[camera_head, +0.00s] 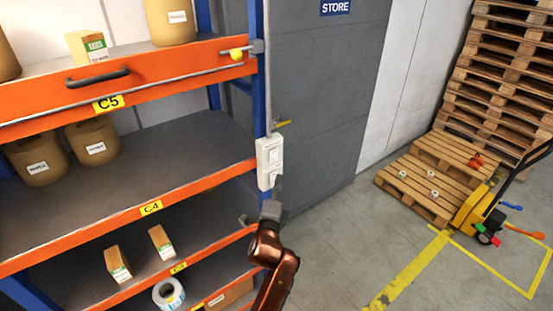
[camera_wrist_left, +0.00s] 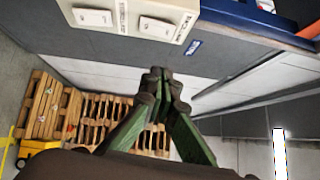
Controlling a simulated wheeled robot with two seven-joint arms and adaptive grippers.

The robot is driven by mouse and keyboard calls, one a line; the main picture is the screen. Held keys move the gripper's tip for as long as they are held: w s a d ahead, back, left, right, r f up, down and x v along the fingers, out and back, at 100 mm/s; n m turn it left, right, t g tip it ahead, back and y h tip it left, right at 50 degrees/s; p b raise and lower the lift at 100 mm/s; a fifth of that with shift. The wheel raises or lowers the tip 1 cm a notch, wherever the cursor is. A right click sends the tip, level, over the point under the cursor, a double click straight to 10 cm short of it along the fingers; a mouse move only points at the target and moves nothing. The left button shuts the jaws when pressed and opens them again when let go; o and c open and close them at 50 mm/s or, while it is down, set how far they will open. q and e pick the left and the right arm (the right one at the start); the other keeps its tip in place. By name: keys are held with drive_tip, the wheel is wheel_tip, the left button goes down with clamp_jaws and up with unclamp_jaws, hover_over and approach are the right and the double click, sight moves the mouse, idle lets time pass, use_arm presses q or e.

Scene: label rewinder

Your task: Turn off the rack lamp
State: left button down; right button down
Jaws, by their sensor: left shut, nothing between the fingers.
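A white switch box (camera_head: 269,158) with two rocker switches is mounted on the blue upright at the right end of the rack. In the left wrist view the box appears upside down at the top, with one rocker (camera_wrist_left: 92,17) on the left and another rocker (camera_wrist_left: 157,28) beside a printed label too small to read surely. My left gripper (camera_head: 278,183) is at the lower end of the box; it is shut and empty. Its closed fingertips (camera_wrist_left: 158,76) show below the box in the wrist view; contact cannot be told. The lamp itself is not identifiable. My right gripper is out of view.
The orange rack (camera_head: 200,184) with boxes and rolls fills the left. A grey STORE panel (camera_head: 325,110) stands behind. Pallets (camera_head: 425,182) and a yellow pallet truck (camera_head: 470,211) are right, beyond open floor.

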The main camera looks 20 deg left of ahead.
use_arm(q)
drive_tip(key=p, duration=0.1)
approach(278, 151)
drive_tip(key=w+d, duration=0.3)
drive_tip(key=w, duration=0.1)
drive_tip(key=a, duration=0.1)
drive_tip(key=w+a+p, duration=0.1)
drive_tip(key=a, duration=0.1)
drive_tip(key=shift+w+a+r+p, duration=0.15)
drive_tip(key=shift+w+a+p, duration=0.2)
